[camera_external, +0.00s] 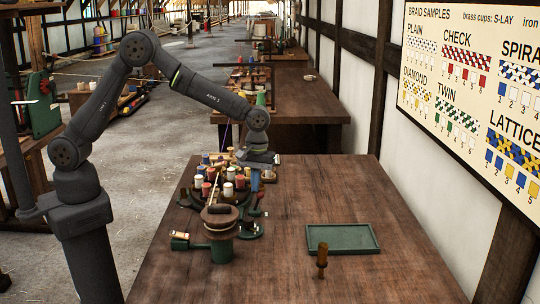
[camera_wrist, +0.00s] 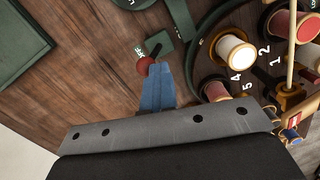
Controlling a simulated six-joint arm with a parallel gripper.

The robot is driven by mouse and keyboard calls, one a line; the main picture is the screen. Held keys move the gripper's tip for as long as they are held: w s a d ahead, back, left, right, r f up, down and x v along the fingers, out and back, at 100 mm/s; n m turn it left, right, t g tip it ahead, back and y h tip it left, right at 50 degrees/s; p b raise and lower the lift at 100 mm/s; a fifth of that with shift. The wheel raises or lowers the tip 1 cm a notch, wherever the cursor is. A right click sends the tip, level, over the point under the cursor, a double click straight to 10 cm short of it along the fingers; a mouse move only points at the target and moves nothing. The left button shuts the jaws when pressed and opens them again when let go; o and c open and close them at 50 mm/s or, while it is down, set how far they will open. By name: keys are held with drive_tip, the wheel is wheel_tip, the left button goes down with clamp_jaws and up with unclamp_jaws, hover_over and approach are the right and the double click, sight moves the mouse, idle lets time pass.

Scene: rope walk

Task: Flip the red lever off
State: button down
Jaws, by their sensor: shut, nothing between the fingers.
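The red lever's round red knob (camera_wrist: 145,66) shows in the wrist view on a short dark stem beside a green base plate with white lettering, partly out of sight. My gripper (camera_wrist: 160,68) is shut, its blue fingers together and empty. The fingertips are just right of the knob in that view; I cannot tell whether they touch it. In the external view my gripper (camera_external: 255,186) points down at the right side of the braiding machine (camera_external: 219,244), low near its edge. The lever cannot be made out clearly there.
Several bobbins (camera_wrist: 231,52) stand on numbered spots close to the right of my fingers. A green tray (camera_external: 343,238) lies on the table to the right, with a wooden-handled tool (camera_external: 321,262) in front of it. The table (camera_external: 390,275) is bare around them.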

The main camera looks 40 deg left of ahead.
drive_tip(key=shift+w+d, duration=0.15)
drive_tip(key=shift+w, duration=0.05)
idle(0.4)
drive_tip(key=shift+w+d+r, duration=0.1)
drive_tip(key=shift+r, duration=0.25)
wheel_tip(320, 180, up, 9)
drive_tip(key=w, duration=0.1)
drive_tip(key=shift+w+d, duration=0.4)
drive_tip(key=shift+f, duration=0.1)
